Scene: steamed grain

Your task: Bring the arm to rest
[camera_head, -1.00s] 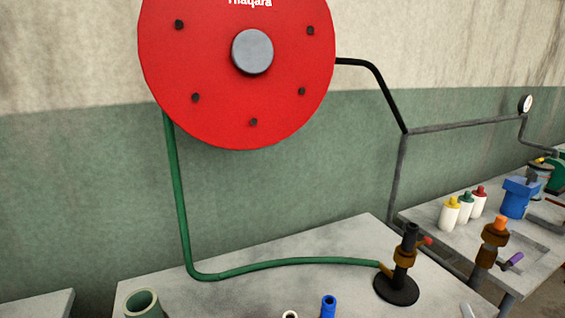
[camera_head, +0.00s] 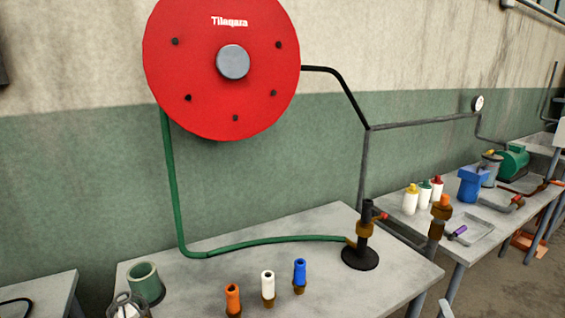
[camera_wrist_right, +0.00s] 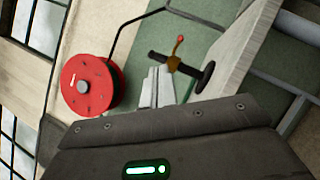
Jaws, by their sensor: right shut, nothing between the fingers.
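My right gripper (camera_wrist_right: 157,88) shows in the right wrist view with its pale fingers together and nothing between them. In the head view, only a small pale tip of it (camera_head: 445,309) shows at the bottom edge, right of the near table's corner. It appears apart from the table and the things on it.
A black stand with a brass valve (camera_head: 361,238) is on the near table (camera_head: 215,285), with a green hose to a red reel (camera_head: 200,100). Orange (camera_head: 233,298), white (camera_head: 268,286) and blue (camera_head: 300,274) nozzles stand in front. Bottles and a blue device (camera_head: 472,184) occupy the right table.

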